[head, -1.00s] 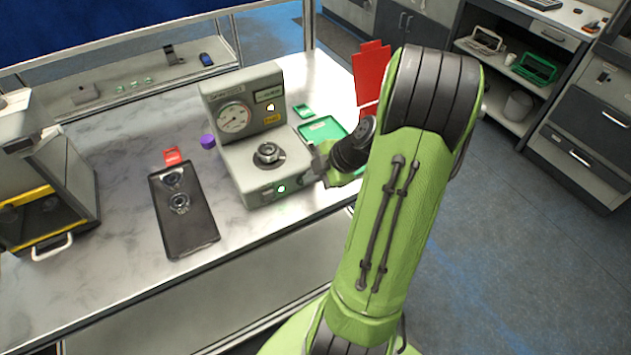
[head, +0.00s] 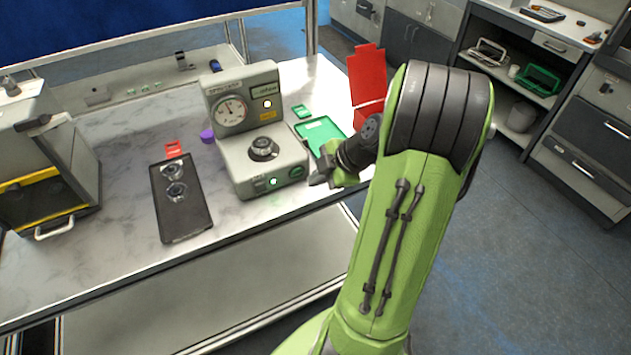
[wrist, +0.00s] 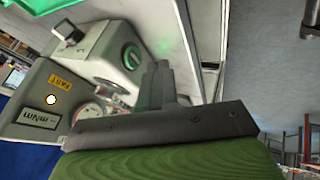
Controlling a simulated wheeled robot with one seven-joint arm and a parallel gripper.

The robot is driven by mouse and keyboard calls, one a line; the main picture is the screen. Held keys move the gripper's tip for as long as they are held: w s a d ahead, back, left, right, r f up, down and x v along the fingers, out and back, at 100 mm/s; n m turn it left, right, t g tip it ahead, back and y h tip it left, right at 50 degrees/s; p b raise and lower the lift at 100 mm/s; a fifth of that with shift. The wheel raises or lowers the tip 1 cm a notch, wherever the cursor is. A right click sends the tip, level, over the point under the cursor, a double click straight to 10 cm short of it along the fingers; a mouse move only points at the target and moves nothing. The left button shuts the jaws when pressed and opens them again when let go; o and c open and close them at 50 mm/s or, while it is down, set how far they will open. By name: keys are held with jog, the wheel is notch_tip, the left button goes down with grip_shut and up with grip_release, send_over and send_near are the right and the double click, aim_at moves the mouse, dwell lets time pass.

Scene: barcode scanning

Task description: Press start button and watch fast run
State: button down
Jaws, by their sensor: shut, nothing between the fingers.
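A grey machine (head: 230,160) with a round dial gauge (head: 230,110) stands on the bench. Its front face carries a small glowing green button (head: 272,182) and, to the right, a dark round knob with a green face (head: 296,172). A dark round fitting (head: 263,148) sits on its top. A small lamp (head: 267,104) beside the gauge is lit, above a yellow label. My gripper (head: 318,180) is shut and empty, just right of the front knob and apart from it. In the wrist view, the shut fingers (wrist: 158,80) point towards the machine, near the green-faced knob (wrist: 132,55).
A black tray (head: 167,222) with two round metal parts lies left of the machine. A purple cap (head: 207,136), a green tray (head: 312,132) and a red holder (head: 367,85) are nearby. A cabinet with a yellow edge (head: 40,183) stands at the left.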

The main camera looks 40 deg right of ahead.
jog(key=p+v, duration=0.1)
jog(key=v, duration=0.6)
jog(key=shift+r, duration=0.2)
dwell(1.9)
jog(key=a+r+m+g+h+p, duration=0.1)
jog(key=a+r+m, duration=0.2)
jog(key=a, duration=0.6)
jog(key=a+r+m+g+h, duration=0.1)
jog(key=a+r+m, duration=0.2)
jog(key=a, duration=0.5)
jog(key=s+a+r+m, duration=0.2)
jog(key=s+a+m, duration=0.4)
jog(key=s, duration=0.3)
jog(key=shift+s+m+t+h+p, duration=0.3)
jog(key=shift+m+t+h+p, duration=0.1)
jog(key=shift+m, duration=0.3)
